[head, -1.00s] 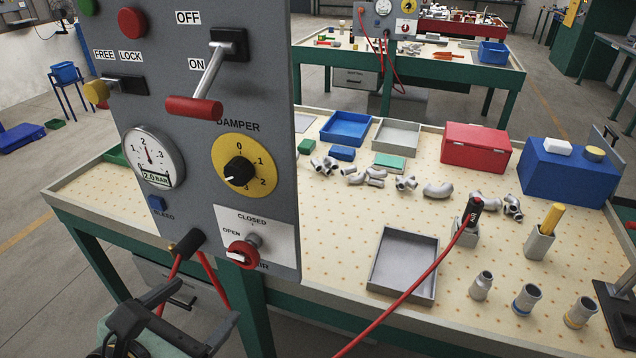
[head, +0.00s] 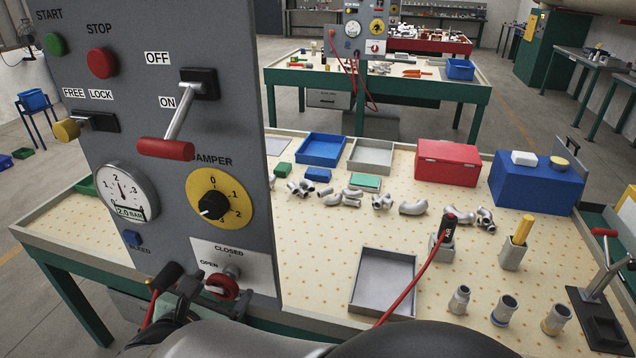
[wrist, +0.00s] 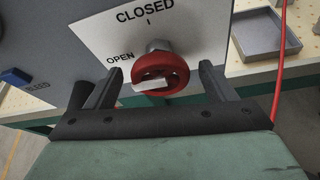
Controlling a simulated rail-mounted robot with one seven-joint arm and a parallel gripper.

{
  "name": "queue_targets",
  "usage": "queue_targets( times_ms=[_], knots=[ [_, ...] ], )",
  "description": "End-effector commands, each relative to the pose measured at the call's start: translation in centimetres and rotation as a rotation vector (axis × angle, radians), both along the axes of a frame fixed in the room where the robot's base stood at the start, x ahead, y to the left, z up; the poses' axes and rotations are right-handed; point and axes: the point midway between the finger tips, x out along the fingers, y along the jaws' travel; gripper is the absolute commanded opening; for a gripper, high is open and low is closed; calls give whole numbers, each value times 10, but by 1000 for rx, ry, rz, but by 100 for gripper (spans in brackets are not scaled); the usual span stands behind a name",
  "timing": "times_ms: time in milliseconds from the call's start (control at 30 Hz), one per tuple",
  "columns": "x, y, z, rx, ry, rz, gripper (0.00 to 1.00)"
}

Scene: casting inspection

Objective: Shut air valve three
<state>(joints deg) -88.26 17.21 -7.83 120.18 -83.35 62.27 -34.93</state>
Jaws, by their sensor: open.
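The air valve is a red round knob (wrist: 160,72) on a grey panel, with a white pointer bar that lies to the left, on the OPEN side. The CLOSED label is above it. In the head view the same red knob (head: 222,286) sits at the lower right of the panel. My gripper (wrist: 161,68) is open, with one dark finger on each side of the knob. Gaps show between fingers and knob, and I cannot tell any contact. No panel number is readable. My arm covers the bottom of the head view.
The panel (head: 150,130) also carries a red-handled lever (head: 166,148), a yellow damper dial (head: 220,198), a pressure gauge (head: 126,192) and a blue bleed button (wrist: 15,77). A grey tray (head: 382,282) and a red hose (head: 405,290) are to the right. A second bench with a similar panel stands behind.

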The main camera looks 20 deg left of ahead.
Motion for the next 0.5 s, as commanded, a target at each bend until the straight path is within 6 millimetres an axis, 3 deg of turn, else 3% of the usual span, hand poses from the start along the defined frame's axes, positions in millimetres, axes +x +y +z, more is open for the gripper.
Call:
queue_targets(
  times_ms=[133, 433, 467, 500],
  knots=[
    [11, 1, -4, 0, 0, -1, 77],
    [14, 1, -5, 1, 0, 0, 77],
    [13, 1, -5, 1, 0, 0, 74],
    [13, 1, -5, 1, 0, 0, 63]
  ],
)
